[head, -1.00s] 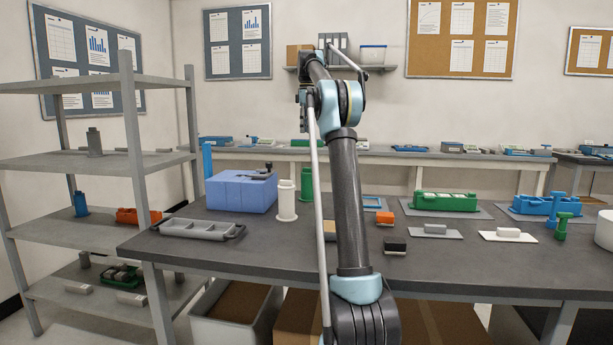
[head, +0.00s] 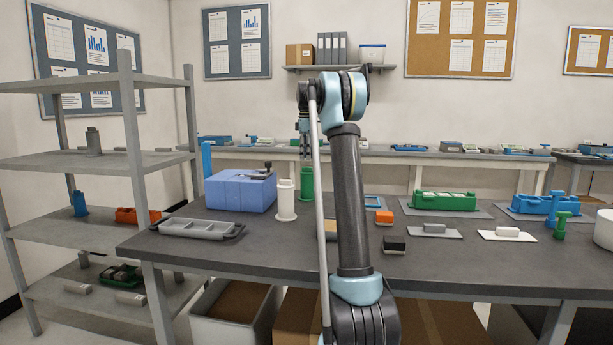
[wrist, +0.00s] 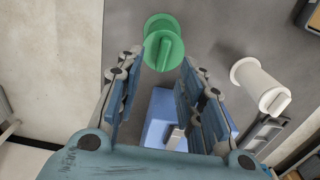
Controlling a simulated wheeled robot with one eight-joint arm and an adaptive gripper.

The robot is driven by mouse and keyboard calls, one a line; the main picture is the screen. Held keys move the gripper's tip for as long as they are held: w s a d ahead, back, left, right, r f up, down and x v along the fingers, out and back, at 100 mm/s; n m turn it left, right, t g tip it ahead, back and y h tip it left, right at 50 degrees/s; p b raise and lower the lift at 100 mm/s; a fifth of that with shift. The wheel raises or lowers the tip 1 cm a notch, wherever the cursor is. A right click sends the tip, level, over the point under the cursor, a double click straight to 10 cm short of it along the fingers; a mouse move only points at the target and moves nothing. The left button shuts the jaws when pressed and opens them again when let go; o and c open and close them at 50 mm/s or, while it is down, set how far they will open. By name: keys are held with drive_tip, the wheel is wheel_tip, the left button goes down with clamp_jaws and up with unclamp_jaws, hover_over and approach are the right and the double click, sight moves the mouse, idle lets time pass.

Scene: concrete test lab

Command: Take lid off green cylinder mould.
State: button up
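The green cylinder mould (head: 306,182) stands upright on the dark table, partly hidden behind my arm in the head view. In the wrist view it shows from above as a green cylinder (wrist: 158,24) with its round lid (wrist: 152,52) on top; the lid has a raised fin-like grip. My gripper (head: 305,150) hangs pointing down above the mould. In the wrist view my gripper (wrist: 162,62) is open, with one finger on each side of the lid's grip in the picture and nothing between them. The fingers look apart from the lid.
A white cylinder mould (head: 286,202) stands close by on the left. A blue block (head: 238,192) with a dark tool on it is farther left, behind a grey compartment tray (head: 195,229). An orange block (head: 384,218) and a dark block (head: 395,245) lie right of my arm.

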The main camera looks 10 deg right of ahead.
sight(307, 170)
drive_tip(key=shift+s+d+f, duration=0.1)
drive_tip(key=shift+f, duration=1.2)
drive_tip(key=shift+s+f, duration=0.1)
drive_tip(key=shift+f, duration=1.15)
clamp_jaws()
